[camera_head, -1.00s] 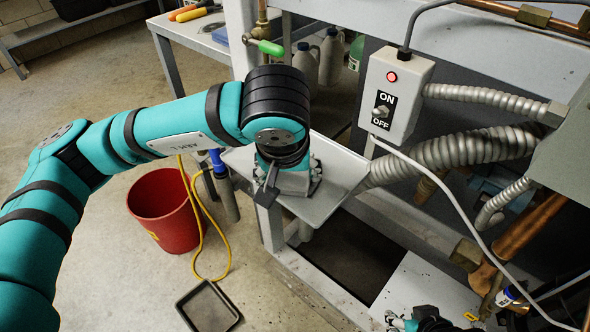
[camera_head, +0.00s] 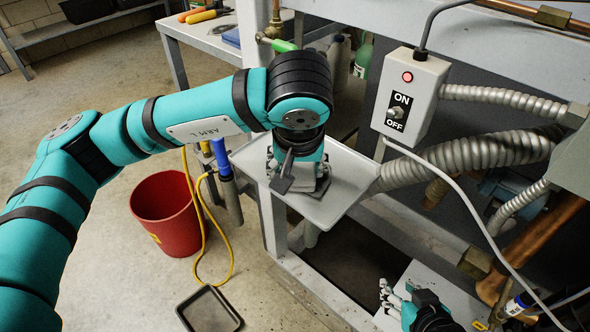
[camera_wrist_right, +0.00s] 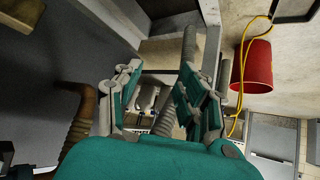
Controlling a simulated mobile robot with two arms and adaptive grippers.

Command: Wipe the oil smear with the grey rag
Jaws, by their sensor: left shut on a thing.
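My left gripper (camera_head: 298,187) points down onto the light grey tray-like shelf (camera_head: 345,170). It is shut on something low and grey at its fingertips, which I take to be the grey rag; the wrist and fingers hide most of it. I cannot make out the oil smear; the left gripper covers part of the shelf. My right gripper (camera_head: 388,298) is low at the bottom right in the head view, over a pale panel. In the right wrist view its two fingers (camera_wrist_right: 155,100) stand apart with nothing between them.
A switch box (camera_head: 410,97) with a red light hangs right of the shelf, with ribbed conduits (camera_head: 470,155) beside it. A red bucket (camera_head: 165,215), yellow cord (camera_head: 200,230) and dark pan (camera_head: 208,310) are on the floor. A bench (camera_head: 215,40) stands behind.

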